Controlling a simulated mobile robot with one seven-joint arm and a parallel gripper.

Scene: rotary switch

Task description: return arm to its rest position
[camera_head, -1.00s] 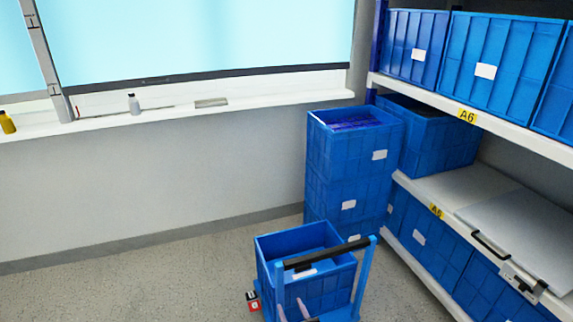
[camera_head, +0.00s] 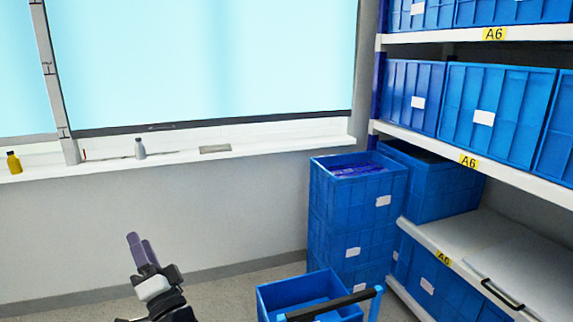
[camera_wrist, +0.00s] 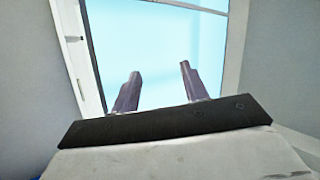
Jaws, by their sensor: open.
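My gripper (camera_head: 141,250) shows at the lower left of the head view, its two purple-grey fingers pointing up in front of the wall below the window sill. In the wrist view the two fingers (camera_wrist: 157,85) stand apart with nothing between them, and the bright window (camera_wrist: 160,45) lies behind them. My gripper is open and empty and touches nothing that I can see. The rotary switch does not show clearly in any view.
A blue crate on a trolley (camera_head: 290,291) stands low to the right of my gripper. Stacked blue bins (camera_head: 345,215) and a shelf rack (camera_head: 430,144) fill the right side. Small bottles stand on the window sill (camera_head: 100,163). Floor left of my gripper looks clear.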

